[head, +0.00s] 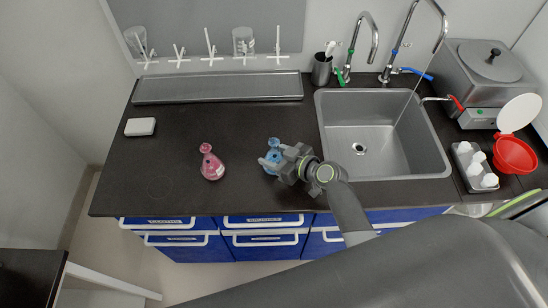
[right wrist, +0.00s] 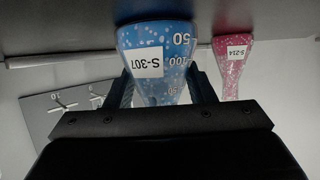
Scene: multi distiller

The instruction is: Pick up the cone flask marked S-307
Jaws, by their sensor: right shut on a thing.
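The blue cone flask marked S-307 (right wrist: 160,50) fills the middle of the right wrist view, its label readable upside down. In the head view the blue flask (head: 271,157) is at the middle of the dark counter, partly hidden by my right gripper. My right gripper (head: 279,161) is shut on this flask, with a finger on each side of it in the right wrist view. I cannot tell whether the flask is touching the counter. A pink flask (head: 212,164) marked S-214 stands to its left and also shows in the right wrist view (right wrist: 233,60). My left gripper is out of view.
A long metal tray (head: 218,88) runs along the back below a drying rack. A white block (head: 140,127) lies left. The counter's left part is mostly clear.

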